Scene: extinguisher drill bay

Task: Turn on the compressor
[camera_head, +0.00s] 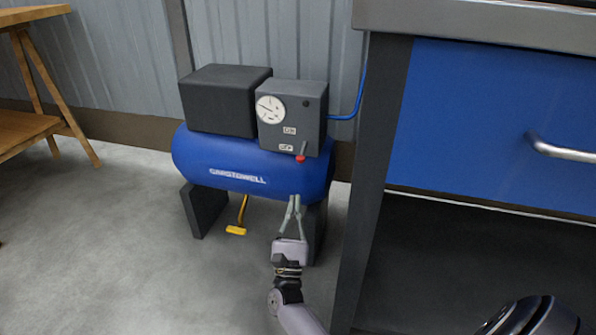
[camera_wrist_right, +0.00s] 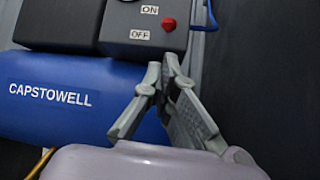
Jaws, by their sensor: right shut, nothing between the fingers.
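The compressor (camera_head: 205,155) has a blue tank on dark legs. On its grey control box (camera_head: 313,101) are a round white gauge (camera_head: 270,109), an upper ON label (camera_head: 289,130) and a lower OFF label (camera_head: 285,147). A short lever with a red knob (camera_head: 300,158) points down beside OFF. In the right wrist view the red knob (camera_wrist_right: 169,24) shows right of the labels. My right gripper (camera_head: 294,198) is shut and empty, in front of the tank and below the knob, apart from it. Its fingertips (camera_wrist_right: 162,66) point up towards the box. My left gripper is out of view.
A workbench with a blue drawer (camera_head: 480,120) and a dark leg (camera_head: 375,180) stands close on the right. A yellow pedal (camera_head: 236,230) hangs under the tank. A blue hose (camera_head: 357,95) runs behind the bench. A wooden stand (camera_head: 20,128) is far left; the left floor is clear.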

